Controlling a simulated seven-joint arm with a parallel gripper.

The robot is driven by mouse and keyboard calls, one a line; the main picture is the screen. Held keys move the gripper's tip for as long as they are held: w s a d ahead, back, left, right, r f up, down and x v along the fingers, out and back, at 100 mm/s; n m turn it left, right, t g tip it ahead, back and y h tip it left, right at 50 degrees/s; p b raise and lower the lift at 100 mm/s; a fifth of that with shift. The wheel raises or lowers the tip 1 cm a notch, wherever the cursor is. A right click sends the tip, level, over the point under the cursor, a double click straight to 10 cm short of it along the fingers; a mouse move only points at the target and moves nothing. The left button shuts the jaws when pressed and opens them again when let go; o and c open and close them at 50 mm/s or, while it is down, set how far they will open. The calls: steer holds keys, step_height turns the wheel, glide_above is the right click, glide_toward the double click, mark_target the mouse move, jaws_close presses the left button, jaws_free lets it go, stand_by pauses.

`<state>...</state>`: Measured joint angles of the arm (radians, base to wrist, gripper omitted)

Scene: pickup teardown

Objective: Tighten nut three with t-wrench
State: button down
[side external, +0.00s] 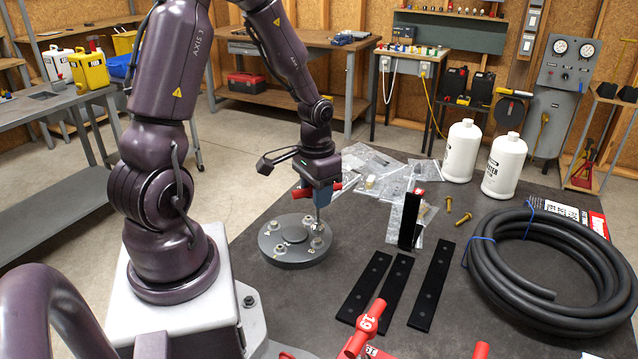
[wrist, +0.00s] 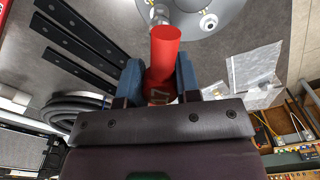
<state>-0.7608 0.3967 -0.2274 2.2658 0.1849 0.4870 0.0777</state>
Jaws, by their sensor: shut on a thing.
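My gripper (side external: 319,194) is shut on the red handle of a T-wrench (side external: 335,186). Other nuts (side external: 274,225) show around the flange, and one nut (wrist: 208,22) shows in the wrist view.
Black flat bars (side external: 364,287) lie right of the flange, with a black block (side external: 410,220) standing behind. Another red wrench handle marked 19 (side external: 366,325) is at the front. A coiled black hose (side external: 550,262), white bottles (side external: 503,165), brass bolts (side external: 448,204) and plastic bags (side external: 372,180) occupy the right and back.

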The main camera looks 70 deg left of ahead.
mark_target(317, 222)
steer(key=shift+f, duration=0.6)
steer(key=shift+f, duration=0.35)
steer(key=shift+f, duration=0.8)
steer(key=m, duration=0.4)
steer(key=shift+f+m, duration=0.1)
steer(key=shift+m, duration=0.3)
steer(key=m, duration=0.2)
steer(key=shift+m, duration=0.3)
